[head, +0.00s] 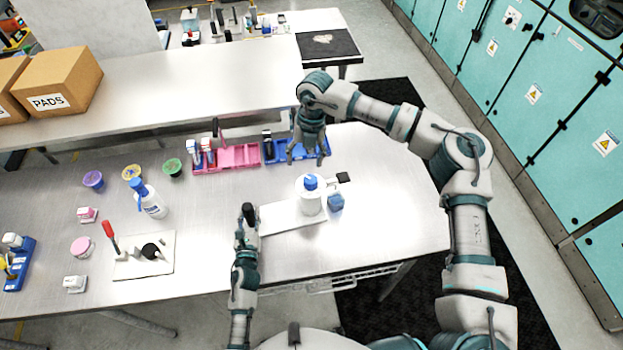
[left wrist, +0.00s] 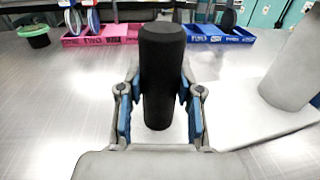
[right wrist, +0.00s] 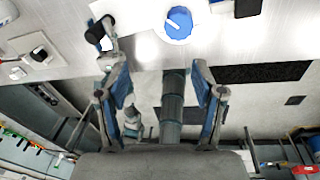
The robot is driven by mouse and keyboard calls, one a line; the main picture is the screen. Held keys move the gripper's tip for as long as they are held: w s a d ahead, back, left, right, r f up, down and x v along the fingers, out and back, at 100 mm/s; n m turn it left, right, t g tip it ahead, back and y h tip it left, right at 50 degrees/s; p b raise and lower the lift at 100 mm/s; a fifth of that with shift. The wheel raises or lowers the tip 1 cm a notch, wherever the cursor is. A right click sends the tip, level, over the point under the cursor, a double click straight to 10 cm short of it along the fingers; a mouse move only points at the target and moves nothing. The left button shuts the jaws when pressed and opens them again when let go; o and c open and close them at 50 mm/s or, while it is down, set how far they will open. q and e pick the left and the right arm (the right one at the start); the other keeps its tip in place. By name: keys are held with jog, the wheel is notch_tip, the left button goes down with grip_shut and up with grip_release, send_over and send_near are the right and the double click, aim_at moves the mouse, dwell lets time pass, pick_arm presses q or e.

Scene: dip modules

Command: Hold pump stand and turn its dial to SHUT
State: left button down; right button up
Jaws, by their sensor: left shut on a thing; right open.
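The pump stand has a white base plate (head: 285,222), a white body (head: 310,203) and a blue dial (head: 311,182) on top. The dial also shows in the right wrist view (right wrist: 178,22); its setting cannot be read. A black upright handle (left wrist: 162,75) stands at the plate's left end. My left gripper (head: 247,226) is shut around this handle, with a finger on each side.
A pink tray (head: 228,158) and a blue tray (head: 285,152) stand behind. A white plate with red lever (head: 145,262), a spray bottle (head: 150,203) and several cups stand left. The right table end is clear.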

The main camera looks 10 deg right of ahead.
aim_at(312, 179)
jog(key=shift+t+h, duration=0.3)
jog(key=shift+h, duration=0.4)
jog(key=f, duration=0.3)
jog(key=d+f, duration=0.1)
jog(key=f, duration=0.7)
jog(key=shift+w+d+f, duration=0.1)
jog(key=shift+w+d, duration=0.1)
jog(key=shift+d, duration=0.2)
jog(key=c, duration=1.2)
